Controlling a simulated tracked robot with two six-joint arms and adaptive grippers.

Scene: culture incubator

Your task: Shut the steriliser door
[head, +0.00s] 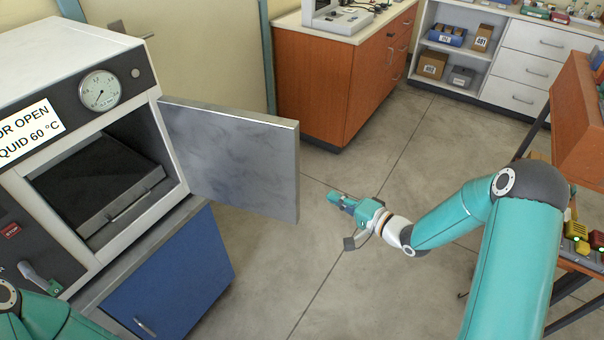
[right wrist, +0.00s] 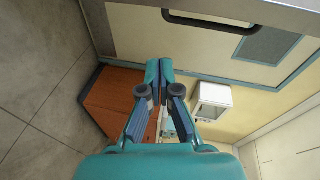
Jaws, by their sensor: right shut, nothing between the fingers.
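The steriliser (head: 75,60) stands at the left in the head view, with a round gauge on its front. Its grey door (head: 230,160) is swung wide open and sticks out to the right, hinged at the right of the opening. The chamber is exposed, with a dark shelf or tray (head: 105,190) inside. My right gripper (head: 335,198) is shut and empty, to the right of the door's free edge and apart from it in the picture. In the right wrist view its fingers (right wrist: 159,70) are together. A dark handle (right wrist: 212,22) on a grey edge, probably the door's, shows above them. My left gripper is out of view.
The steriliser is on a blue cabinet (head: 175,275). An orange cabinet (head: 325,90) stands behind the door, and white drawers (head: 520,70) are at the back right. An orange bench with coloured items (head: 580,240) is at the right edge. The middle floor is clear.

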